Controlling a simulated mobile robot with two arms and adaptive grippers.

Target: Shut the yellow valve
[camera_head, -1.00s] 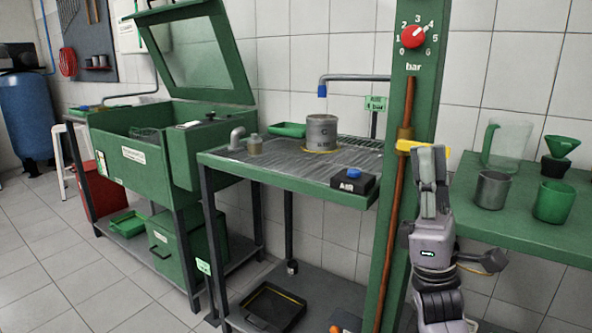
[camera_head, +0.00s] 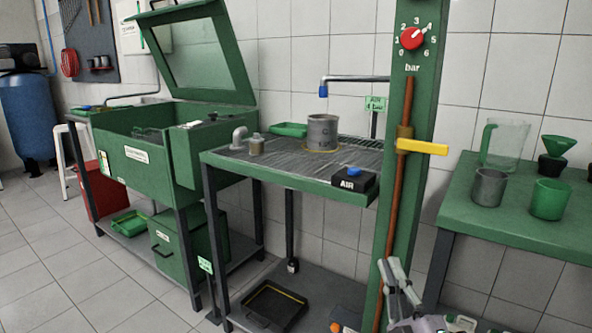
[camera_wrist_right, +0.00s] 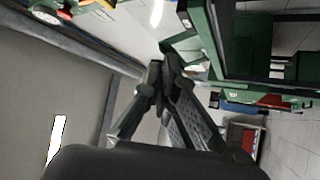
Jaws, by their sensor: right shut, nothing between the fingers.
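The yellow valve (camera_head: 422,147) is a flat lever on a copper pipe (camera_head: 393,205) that runs down the green post. The lever lies level, across the pipe, pointing right. My right gripper (camera_head: 388,272) is low at the bottom of the head view, well below the lever and apart from it, beside the foot of the post. In the right wrist view its fingers (camera_wrist_right: 160,75) meet at the tips with nothing between them. The valve is not clear in the wrist view. My left gripper is not in view.
A red dial (camera_head: 412,38) marked in bar sits above the valve. A green bench (camera_head: 460,212) with cups, a jug and a funnel is at right. A worktable (camera_head: 290,178) with a metal cylinder (camera_head: 322,131) and a black AIR box (camera_head: 353,182) is left of the post.

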